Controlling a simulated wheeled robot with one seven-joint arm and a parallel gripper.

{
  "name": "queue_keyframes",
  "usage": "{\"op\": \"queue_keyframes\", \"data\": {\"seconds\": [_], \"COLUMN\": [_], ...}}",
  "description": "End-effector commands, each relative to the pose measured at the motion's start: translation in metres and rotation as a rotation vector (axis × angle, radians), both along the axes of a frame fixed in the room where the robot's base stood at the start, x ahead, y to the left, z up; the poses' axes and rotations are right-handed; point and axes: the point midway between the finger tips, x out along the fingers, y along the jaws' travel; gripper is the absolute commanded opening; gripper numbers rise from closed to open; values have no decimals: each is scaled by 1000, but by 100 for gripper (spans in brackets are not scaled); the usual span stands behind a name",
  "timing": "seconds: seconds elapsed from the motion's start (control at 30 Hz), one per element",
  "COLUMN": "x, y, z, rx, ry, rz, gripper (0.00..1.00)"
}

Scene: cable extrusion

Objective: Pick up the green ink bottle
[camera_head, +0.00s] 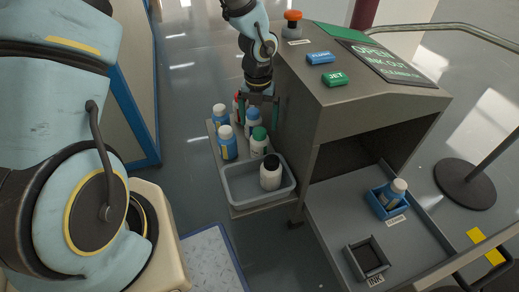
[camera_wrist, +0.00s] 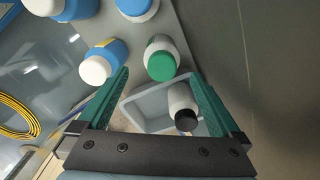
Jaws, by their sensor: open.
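The green ink bottle (camera_head: 259,148) is white with a green cap. It stands upright on a side shelf (camera_head: 214,148), just behind a grey bin. In the wrist view the green ink bottle (camera_wrist: 162,58) shows from above, in the gap between my fingertips and beyond them. My gripper (camera_head: 260,122) is open and empty, pointing down above the bottles beside the machine. Its two green fingers also show in the wrist view (camera_wrist: 158,70). I cannot tell the exact height between the fingertips and the cap.
Blue bottles with white caps (camera_head: 228,145) stand close beside the green one. The grey bin (camera_head: 233,198) holds a white bottle with a black cap (camera_head: 270,173). The machine's grey housing (camera_head: 300,125) rises close on the right. Another bottle (camera_head: 392,193) sits in a blue holder on the machine's tray.

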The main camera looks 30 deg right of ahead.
Motion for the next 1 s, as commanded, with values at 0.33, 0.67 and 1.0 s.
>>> {"op": "queue_keyframes", "data": {"seconds": [0.33, 0.67, 1.0], "x": [0, -5, -4], "y": [0, 0, -1], "z": [-45, -87, -95], "rx": [1, 3, 0], "ry": [-1, 2, 0], "rz": [4, 3, 5], "gripper": [100, 100, 98]}}
